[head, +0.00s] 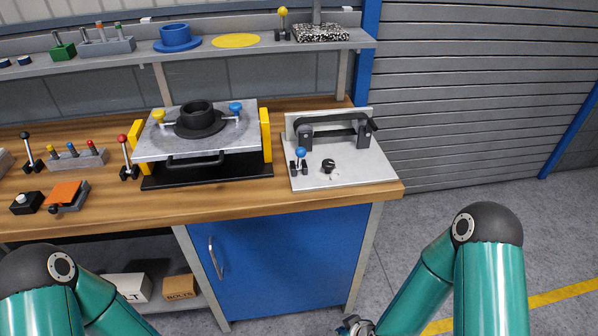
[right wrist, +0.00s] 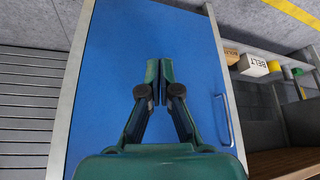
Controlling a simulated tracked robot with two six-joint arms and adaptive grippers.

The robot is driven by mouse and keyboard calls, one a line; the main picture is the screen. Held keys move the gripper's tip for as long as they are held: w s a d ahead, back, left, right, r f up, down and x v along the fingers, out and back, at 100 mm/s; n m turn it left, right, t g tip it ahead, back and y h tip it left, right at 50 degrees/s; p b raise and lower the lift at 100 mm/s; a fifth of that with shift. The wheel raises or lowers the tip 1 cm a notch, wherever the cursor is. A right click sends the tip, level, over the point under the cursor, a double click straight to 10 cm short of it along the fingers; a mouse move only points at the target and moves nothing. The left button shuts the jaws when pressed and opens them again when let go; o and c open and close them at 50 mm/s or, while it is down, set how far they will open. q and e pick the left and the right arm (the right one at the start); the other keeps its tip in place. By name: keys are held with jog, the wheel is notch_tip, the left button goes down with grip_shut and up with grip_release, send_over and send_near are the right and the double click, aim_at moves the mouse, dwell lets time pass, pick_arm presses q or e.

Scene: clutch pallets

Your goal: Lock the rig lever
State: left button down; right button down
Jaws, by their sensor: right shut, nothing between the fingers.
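A grey metal rig plate (head: 345,165) lies at the right end of the wooden bench in the head view. On it stand a short lever with a blue ball (head: 301,153), a black knob (head: 328,166) and a black bar-like part (head: 335,130) along the back. A lever with a red ball (head: 123,140) stands upright left of the middle fixture; I cannot tell which lever is the rig lever. My right gripper (right wrist: 159,70) is shut and empty, in front of the blue cabinet door (right wrist: 120,70), apart from all levers. My left gripper is out of view.
The middle fixture (head: 205,180) carries a plate with a black flanged ring (head: 198,120) between yellow side blocks. A shelf (head: 120,60) runs above the bench. More levers and small blocks fill the left. The floor right of the bench is clear.

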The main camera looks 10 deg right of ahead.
aim_at(301, 159)
jog(key=w+d+r+n+t+h+b, duration=0.35)
jog(key=w+r+t, duration=0.2)
jog(key=w, duration=0.35)
jog(key=w+d+r+n+t+h+b, duration=0.2)
jog(key=w+r+n+t+b, duration=0.15)
jog(key=w+r+n, duration=0.35)
jog(key=w+a+r+t+h+b, duration=0.2)
jog(key=w+a+r+t+b, duration=0.15)
jog(key=r, duration=0.25)
jog(key=s+a+r+t+b, duration=0.1)
jog(key=a+r+t+b, duration=0.1)
jog(key=a, duration=0.4)
jog(key=s+a+r+t+y+b, duration=0.1)
jog(key=s+a+r+t+b, duration=0.1)
jog(key=a+r+b, duration=0.3)
jog(key=shift+a+t+b, duration=0.35)
jog(key=shift+a+b, duration=0.2)
jog(key=shift+b, duration=0.55)
jog(key=p+x, duration=0.1)
jog(key=x, duration=1.3)
jog(key=shift+s, duration=0.1)
jog(key=shift+d+r+p, duration=0.1)
jog(key=shift+p, duration=0.3)
